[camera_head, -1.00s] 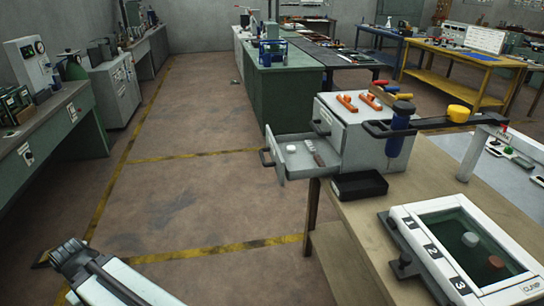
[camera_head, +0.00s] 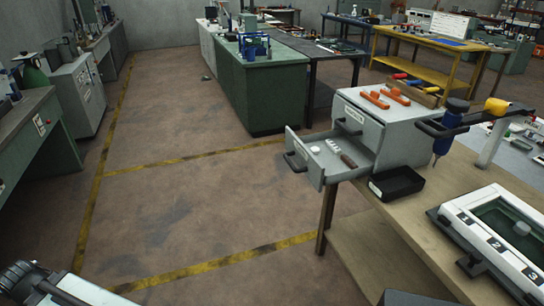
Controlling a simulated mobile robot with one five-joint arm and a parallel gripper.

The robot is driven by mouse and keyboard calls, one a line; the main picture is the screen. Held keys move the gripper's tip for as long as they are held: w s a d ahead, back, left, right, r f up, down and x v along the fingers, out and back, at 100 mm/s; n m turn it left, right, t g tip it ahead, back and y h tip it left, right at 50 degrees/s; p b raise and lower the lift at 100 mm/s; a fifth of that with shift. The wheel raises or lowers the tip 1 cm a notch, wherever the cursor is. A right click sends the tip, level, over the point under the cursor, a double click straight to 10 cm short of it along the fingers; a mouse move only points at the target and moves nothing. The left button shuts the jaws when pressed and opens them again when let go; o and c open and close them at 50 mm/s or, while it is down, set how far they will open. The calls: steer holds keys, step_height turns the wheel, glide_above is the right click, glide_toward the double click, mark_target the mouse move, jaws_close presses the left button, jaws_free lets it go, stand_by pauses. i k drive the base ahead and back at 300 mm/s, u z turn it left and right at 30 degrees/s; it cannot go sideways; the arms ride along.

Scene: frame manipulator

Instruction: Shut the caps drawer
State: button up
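A grey two-drawer cabinet (camera_head: 405,122) stands on the wooden workbench at right. Its lower drawer (camera_head: 322,168) is pulled well out to the left. Small white pieces and a brown-handled item lie inside it. The lower drawer's dark handle (camera_head: 294,161) is on its front. The upper drawer (camera_head: 356,123) is shut; its label is too small to read, so I cannot tell which drawer is the caps drawer. The end of my arm with my gripper (camera_head: 22,276) is at the bottom left corner, far from the drawer. Its fingers are not clear.
A black tray (camera_head: 397,183) sits on the workbench (camera_head: 415,215) before the cabinet. A blue-and-black tool (camera_head: 448,131) hangs at its right. A white framed panel (camera_head: 465,222) lies front right. Open floor (camera_head: 210,215) with yellow lines lies left of the drawer.

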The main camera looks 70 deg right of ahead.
mark_target(328, 168)
steer(key=z, duration=0.05)
steer(key=i, duration=0.15)
steer(key=z, duration=1.65)
steer(key=k, duration=0.85)
steer(key=u, duration=0.6)
steer(key=i, duration=1.05)
